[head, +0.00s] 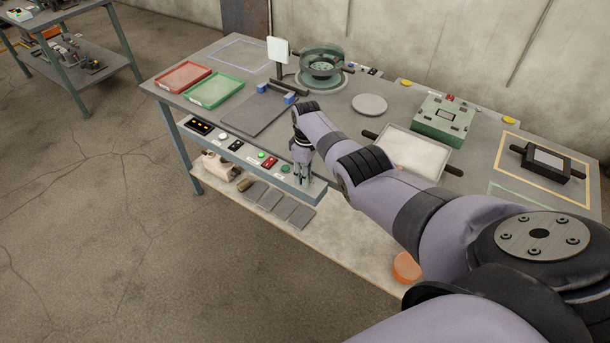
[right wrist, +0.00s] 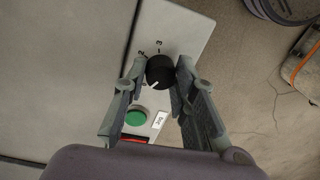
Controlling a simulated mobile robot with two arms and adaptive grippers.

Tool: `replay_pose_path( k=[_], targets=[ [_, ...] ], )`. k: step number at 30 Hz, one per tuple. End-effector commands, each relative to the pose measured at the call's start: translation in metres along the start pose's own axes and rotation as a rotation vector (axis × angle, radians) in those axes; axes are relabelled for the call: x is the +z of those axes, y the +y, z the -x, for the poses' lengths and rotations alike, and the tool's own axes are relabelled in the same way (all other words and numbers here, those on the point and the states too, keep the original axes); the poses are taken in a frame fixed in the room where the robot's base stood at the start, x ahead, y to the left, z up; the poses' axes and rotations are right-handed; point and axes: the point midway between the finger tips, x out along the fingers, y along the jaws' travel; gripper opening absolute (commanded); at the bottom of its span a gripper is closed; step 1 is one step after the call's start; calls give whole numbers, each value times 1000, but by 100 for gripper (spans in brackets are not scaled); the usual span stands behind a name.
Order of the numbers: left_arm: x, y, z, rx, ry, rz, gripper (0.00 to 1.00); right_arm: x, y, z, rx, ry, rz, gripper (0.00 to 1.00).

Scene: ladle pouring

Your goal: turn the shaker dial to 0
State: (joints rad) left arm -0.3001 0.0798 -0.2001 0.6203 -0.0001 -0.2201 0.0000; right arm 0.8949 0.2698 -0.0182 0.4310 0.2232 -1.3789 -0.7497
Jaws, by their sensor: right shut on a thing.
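The shaker dial (right wrist: 160,72) is a round black knob on a pale panel (right wrist: 182,28). Its white pointer mark points to the lower left in the right wrist view. A "3" shows beyond it and a "2" to its upper left; I cannot make out a 0. My right gripper (right wrist: 161,69) is shut on the dial, one finger on each side. In the head view my right gripper (head: 302,180) points down at the right end of the table's front control strip (head: 240,155), and it hides the dial there. My left gripper is not in view.
A green button (right wrist: 136,117) sits close to the dial, beside a small white label (right wrist: 159,120) and a red part (right wrist: 133,138). On the table are a sieve shaker (head: 321,67), red (head: 184,77) and green (head: 214,90) trays, and a white tray (head: 412,151).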

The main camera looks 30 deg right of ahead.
Motion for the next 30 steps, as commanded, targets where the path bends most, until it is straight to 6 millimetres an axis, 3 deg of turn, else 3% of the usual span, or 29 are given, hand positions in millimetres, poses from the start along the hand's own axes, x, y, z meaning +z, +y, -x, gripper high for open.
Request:
replay_pose_path(
  k=[23, 24, 27, 30],
  targets=[
    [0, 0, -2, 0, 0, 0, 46, 0, 0, 1, 1, -4, 98, 0],
    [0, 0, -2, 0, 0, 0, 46, 0, 0, 1, 1, -4, 98, 28],
    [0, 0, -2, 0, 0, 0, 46, 0, 0, 1, 1, -4, 98, 34],
    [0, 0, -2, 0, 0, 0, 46, 0, 0, 0, 1, -4, 97, 34]
  ],
)
